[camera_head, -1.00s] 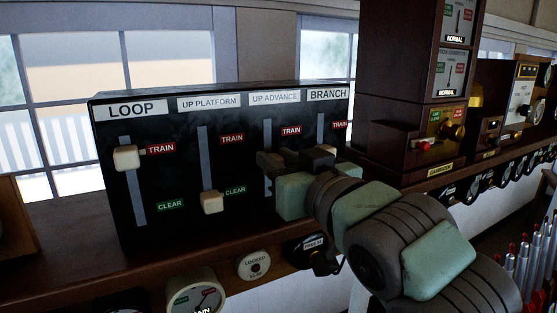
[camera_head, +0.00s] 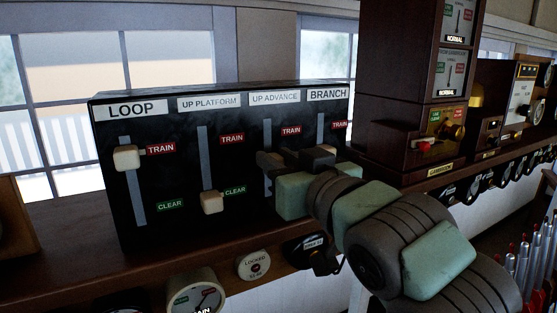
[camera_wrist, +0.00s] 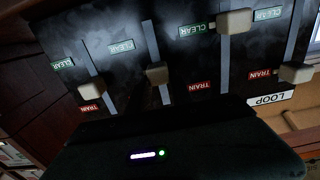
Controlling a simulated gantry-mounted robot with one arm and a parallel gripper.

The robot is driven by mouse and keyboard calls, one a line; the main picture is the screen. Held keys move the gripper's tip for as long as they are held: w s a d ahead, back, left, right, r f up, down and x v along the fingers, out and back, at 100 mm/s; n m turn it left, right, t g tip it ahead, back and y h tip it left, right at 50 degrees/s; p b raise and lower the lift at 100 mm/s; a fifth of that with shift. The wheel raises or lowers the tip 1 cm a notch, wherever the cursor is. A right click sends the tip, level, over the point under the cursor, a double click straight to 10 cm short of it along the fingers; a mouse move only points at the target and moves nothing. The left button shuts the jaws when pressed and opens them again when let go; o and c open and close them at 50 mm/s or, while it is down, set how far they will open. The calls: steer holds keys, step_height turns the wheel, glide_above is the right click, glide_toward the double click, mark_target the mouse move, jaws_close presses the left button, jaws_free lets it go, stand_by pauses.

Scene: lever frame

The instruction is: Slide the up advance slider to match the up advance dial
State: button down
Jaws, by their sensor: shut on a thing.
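The black panel (camera_head: 180,225) carries several sliders in vertical slots. The UP ADVANCE slot (camera_head: 267,135) is partly hidden behind my gripper (camera_head: 292,160) in the head view. My gripper is shut on the pale UP ADVANCE knob, which shows in the wrist view (camera_wrist: 157,73) partway along its slot, between CLEAR and TRAIN. The red TRAIN label (camera_head: 291,131) is above my gripper in the head view; the CLEAR label is hidden there but shows in the wrist view (camera_wrist: 121,46). Several dials sit below the panel; I cannot tell which is the up advance dial.
The LOOP knob (camera_head: 127,158) is near TRAIN. The UP PLATFORM knob (camera_head: 212,202) is near CLEAR. The BRANCH knob (camera_wrist: 90,88) is close beside the held one. A wooden cabinet (camera_head: 400,90) stands right of the panel. A round dial (camera_head: 195,295) is below the shelf.

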steer(key=shift+r+b, duration=0.3)
steer(key=shift+r, duration=2.2)
steer(key=c, duration=1.1)
jaws_free()
steer(key=b, duration=0.2)
glide_toward(267, 124)
steer(key=shift+v, duration=2.4)
